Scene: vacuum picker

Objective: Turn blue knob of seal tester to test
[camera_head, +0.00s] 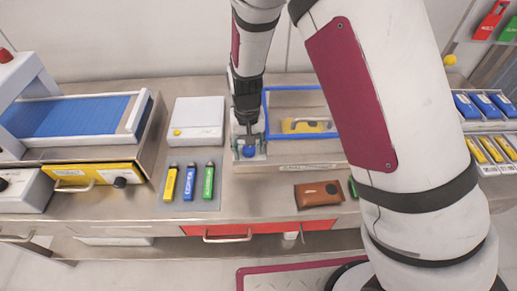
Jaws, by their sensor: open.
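The blue knob (249,151) sits on the front of a small grey device (238,141) in the middle of the bench, directly left of a blue-framed clear box. I take this to be the seal tester; no label on it is readable. My gripper (248,135) points down right above the knob, with its fingertips at or just over it. It is open. Whether the fingers touch the knob cannot be made out. The knob's pointer and any test mark are too small or hidden to see.
The blue-framed box (318,165) holds a yellow item (307,126). A white scale (197,121) and a mat with yellow, blue and green tubes (188,182) stand left. A brown pouch (318,194) lies front right. A blue conveyor (70,116) is far left.

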